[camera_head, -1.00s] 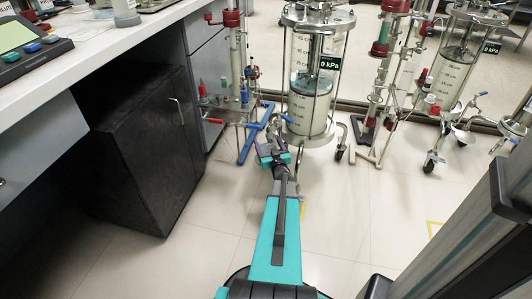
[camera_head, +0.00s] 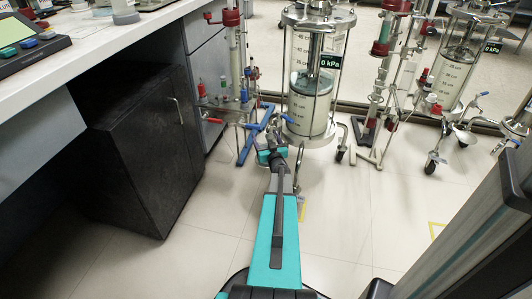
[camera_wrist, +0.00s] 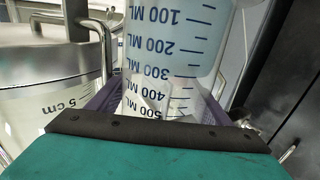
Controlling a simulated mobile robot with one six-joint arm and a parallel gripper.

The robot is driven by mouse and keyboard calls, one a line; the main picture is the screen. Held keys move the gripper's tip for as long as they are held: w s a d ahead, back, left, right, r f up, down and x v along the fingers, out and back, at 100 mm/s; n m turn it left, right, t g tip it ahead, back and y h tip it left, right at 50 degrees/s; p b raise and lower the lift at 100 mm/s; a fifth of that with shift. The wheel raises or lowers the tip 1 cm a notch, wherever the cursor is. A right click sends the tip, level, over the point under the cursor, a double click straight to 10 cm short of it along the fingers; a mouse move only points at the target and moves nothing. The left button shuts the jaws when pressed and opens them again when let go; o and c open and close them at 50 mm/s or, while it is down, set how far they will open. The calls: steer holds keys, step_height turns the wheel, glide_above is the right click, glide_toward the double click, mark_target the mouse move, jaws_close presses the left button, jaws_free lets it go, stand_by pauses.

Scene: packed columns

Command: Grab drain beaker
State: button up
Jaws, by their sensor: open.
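The drain beaker (camera_wrist: 180,45) fills the middle of the wrist view. It is clear, with blue markings from 100 to 500 ML that appear upside down. My gripper (camera_head: 272,138) is open, low beside the central glass column in the head view. In the wrist view, purple parts that look like its fingers show on both sides of the beaker's lower-pictured part; contact cannot be told. The teal and black wrist body covers the bottom of that view. I cannot make out the beaker in the head view, where my arm and gripper are in front.
The central column (camera_head: 312,85) on a wheeled metal frame stands just beyond my gripper. A red-clamped stand (camera_head: 232,70) is to its left, another (camera_head: 385,80) to its right. A dark cabinet (camera_head: 140,150) stands at left. Floor is clear at right of my arm.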

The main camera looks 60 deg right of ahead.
steer(key=c, duration=1.6)
steer(key=shift+r, duration=0.2)
steer(key=shift+r+p, duration=0.7)
steer(key=shift+r, duration=0.05)
steer(key=shift+p+v, duration=2.1)
steer(key=shift+v, duration=6.9)
steer(key=shift+w+f, duration=0.1)
steer(key=shift+f, duration=0.05)
